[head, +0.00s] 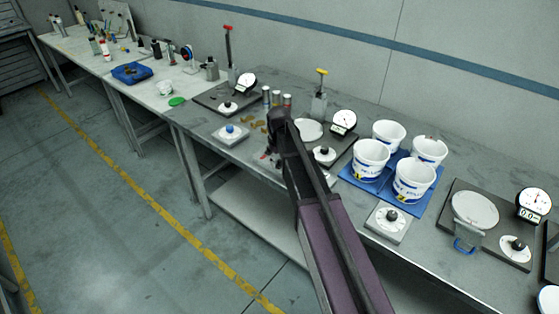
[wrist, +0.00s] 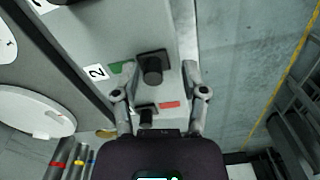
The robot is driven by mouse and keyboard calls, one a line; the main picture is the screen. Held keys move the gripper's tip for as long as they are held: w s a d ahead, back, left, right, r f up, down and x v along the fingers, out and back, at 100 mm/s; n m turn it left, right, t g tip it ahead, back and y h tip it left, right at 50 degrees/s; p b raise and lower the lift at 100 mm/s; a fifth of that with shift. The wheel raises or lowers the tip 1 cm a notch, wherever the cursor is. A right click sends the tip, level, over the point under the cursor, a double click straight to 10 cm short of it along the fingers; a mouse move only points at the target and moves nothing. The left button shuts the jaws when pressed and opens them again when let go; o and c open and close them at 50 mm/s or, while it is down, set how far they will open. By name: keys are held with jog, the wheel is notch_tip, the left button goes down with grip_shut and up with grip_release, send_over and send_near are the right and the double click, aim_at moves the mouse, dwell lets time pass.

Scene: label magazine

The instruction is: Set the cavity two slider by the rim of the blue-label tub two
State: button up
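In the wrist view, a grey panel marked with a "2" label (wrist: 95,72) carries a black square slider with a round knob (wrist: 152,68). A green patch (wrist: 122,67) and a red patch (wrist: 170,104) lie beside it. A second, smaller black knob (wrist: 146,115) is nearer my wrist. My gripper (wrist: 158,72) is open, with one finger on each side of the slider knob; I see no contact. In the head view my gripper and arm hide most of this panel.
Dial gauges (head: 344,122) and round white plates (head: 475,209) stand along the bench. A grey box with a black knob (head: 390,221) sits before the tubs. Several capped cylinders (head: 277,97) stand behind my gripper. The floor in front of the bench is clear.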

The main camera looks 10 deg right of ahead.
jog(key=shift+w+d, duration=0.15)
jog(key=shift+w, duration=0.05)
jog(key=shift+w+d, duration=0.55)
notch_tip(320, 180, up, 3)
jog(key=shift+s+f+p, duration=0.15)
jog(key=shift+f+p, duration=0.05)
jog(key=shift+p, duration=1.05)
notch_tip(320, 180, up, 12)
jog(key=f+p, duration=0.1)
jog(key=p, duration=1.1)
jog(key=s+d+f+m+b, duration=0.1)
jog(key=s+f+m+b, duration=0.1)
jog(key=s+f+b, duration=0.2)
jog(key=s+d+f+m+b, duration=0.1)
jog(key=s+f+b, duration=0.4)
jog(key=s, duration=0.6)
jog(key=s+d+f+m+b, duration=0.1)
jog(key=s+f+m+b, duration=0.2)
jog(key=s, duration=0.5)
jog(key=f+b, duration=0.1)
jog(key=b, duration=0.1)
jog(key=shift+s+d+f+b, duration=0.15)
jog(key=shift+f+b, duration=0.15)
jog(key=shift+f, duration=0.05)
jog(key=shift+d, duration=0.1)
dwell(0.7)
